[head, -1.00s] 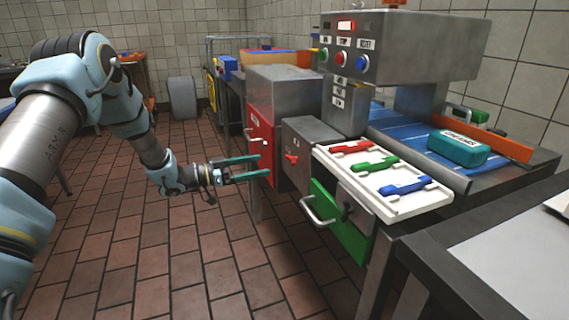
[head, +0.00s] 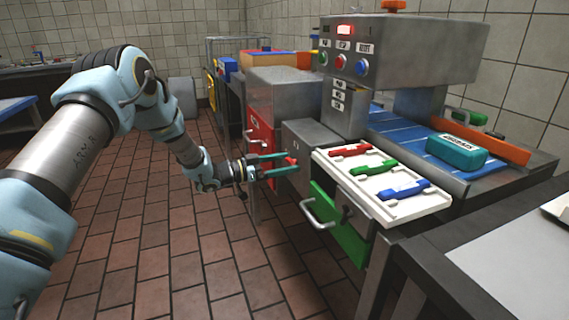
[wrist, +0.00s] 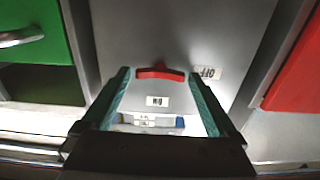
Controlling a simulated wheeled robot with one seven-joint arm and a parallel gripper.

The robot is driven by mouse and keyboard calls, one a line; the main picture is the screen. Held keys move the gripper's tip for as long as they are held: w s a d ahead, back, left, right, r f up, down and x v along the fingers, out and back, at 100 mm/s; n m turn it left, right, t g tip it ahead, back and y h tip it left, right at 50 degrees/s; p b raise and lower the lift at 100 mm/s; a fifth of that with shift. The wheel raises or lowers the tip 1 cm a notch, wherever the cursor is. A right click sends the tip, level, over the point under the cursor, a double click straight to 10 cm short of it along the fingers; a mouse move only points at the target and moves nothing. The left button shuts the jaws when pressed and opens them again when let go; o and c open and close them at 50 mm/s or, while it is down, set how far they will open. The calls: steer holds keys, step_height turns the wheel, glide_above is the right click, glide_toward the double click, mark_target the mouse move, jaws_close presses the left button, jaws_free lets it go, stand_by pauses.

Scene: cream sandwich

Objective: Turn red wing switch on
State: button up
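The red wing switch (head: 291,161) sits on the front of a grey metal box (head: 312,137). It also shows in the wrist view (wrist: 160,73), its wings lying across the picture between my finger ends. An ON label (wrist: 157,101) is below it and an OFF label (wrist: 208,73) to its right, both upside down there. My gripper (head: 286,163), with teal fingers, is open and right at the switch. In the wrist view my gripper (wrist: 160,76) has a finger on either side of the switch; I cannot tell whether they touch it.
A red cabinet (head: 261,135) stands left of the grey box, and an open green drawer (head: 338,225) with a metal handle sticks out to its right. A white tray (head: 420,208) with red, green and blue handled items is above the drawer.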

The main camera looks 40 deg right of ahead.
steer(key=c, duration=1.1)
steer(key=shift+c, duration=0.2)
steer(key=shift+f+b, duration=0.1)
steer(key=shift+b, duration=0.2)
steer(key=m+b, duration=0.6)
steer(key=b, duration=0.1)
steer(key=m+b, duration=0.6)
steer(key=b, duration=0.1)
steer(key=m+b, duration=0.5)
steer(key=b, duration=0.3)
steer(key=shift+s+a+f+m, duration=0.15)
steer(key=shift+f+m, duration=0.1)
steer(key=shift+m, duration=0.15)
steer(key=o, duration=1.3)
steer(key=shift+r, duration=0.1)
